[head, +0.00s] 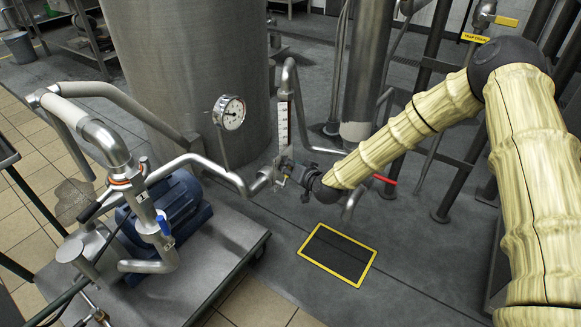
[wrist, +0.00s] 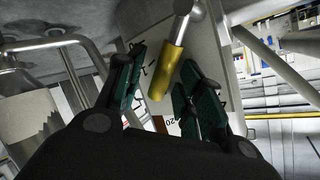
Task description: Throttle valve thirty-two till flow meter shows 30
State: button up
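In the wrist view, my gripper (wrist: 163,62) is open, with its green-padded fingers on either side of a yellow valve handle (wrist: 173,68). Gaps show between the handle and both fingers. A pale plate (wrist: 205,45) with dark lettering lies behind; I cannot read a valve number on it. In the head view, my gripper (head: 287,171) is at the pipe below the flow meter (head: 283,122), a vertical white scale tube. The meter's reading is too small to tell. The handle is hidden there by my gripper and arm.
A round gauge (head: 231,113) stands left of the flow meter before the large steel tank (head: 185,70). A blue pump (head: 165,205) sits on a skid at left. A red handle (head: 385,179) is right of my gripper. A yellow-edged floor hatch (head: 338,255) lies below.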

jog(key=v, duration=1.1)
jog(key=shift+s+d, duration=0.2)
jog(key=shift+s, duration=0.05)
jog(key=shift+r, duration=0.1)
jog(key=s+d+f+g+h, duration=0.1)
jog(key=s+d+f+g, duration=0.15)
jog(key=s+f, duration=0.8)
jog(key=s+d+f+g+h, duration=0.15)
jog(key=s+f+g, duration=0.25)
jog(key=s+f, duration=0.65)
jog(key=s+d+f+n+g+h, duration=0.1)
jog(key=s+d+f+g+h, duration=0.3)
jog(key=s, duration=0.8)
jog(key=s+d+f+g+y, duration=0.1)
jog(key=s+d+g, duration=0.1)
jog(key=s+d, duration=0.65)
jog(key=s+a+r+p, duration=0.1)
jog(key=s+r+p, duration=0.1)
jog(key=r+p, duration=1.4)
jog(key=s+r+p, duration=0.1)
jog(key=r+p, duration=1.6)
jog(key=shift+s+a+h, duration=0.35)
jog(key=shift+s, duration=0.05)
jog(key=shift+a, duration=0.1)
